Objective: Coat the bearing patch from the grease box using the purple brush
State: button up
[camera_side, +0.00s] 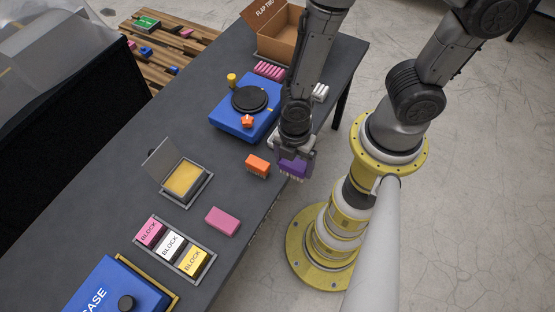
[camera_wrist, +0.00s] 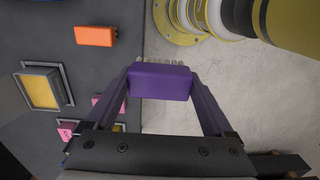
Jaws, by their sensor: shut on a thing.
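I cannot make out a clearly marked bearing patch. A blue unit (camera_side: 228,121) carries a black round disc (camera_side: 250,98).
An orange brush (camera_side: 258,164) lies near my gripper, and a pink block (camera_side: 222,221) lies nearer the front. A tray (camera_side: 208,252) holds pink, white and yellow blocks. A blue case (camera_side: 110,290) is at the front. A cardboard box (camera_side: 277,32) stands at the back.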

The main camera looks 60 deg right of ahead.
jog(key=w+a+r, duration=0.3)
jog(key=w+a, duration=0.2)
jog(key=w, duration=0.4)
send_over(184, 178)
notch_tip(184, 178, down, 6)
jog(key=shift+f, duration=2.15)
jog(key=shift+f, duration=0.65)
dwell(0.8)
jog(key=shift+r, duration=0.1)
notch_tip(184, 178, up, 7)
dwell(1.0)
dwell(0.5)
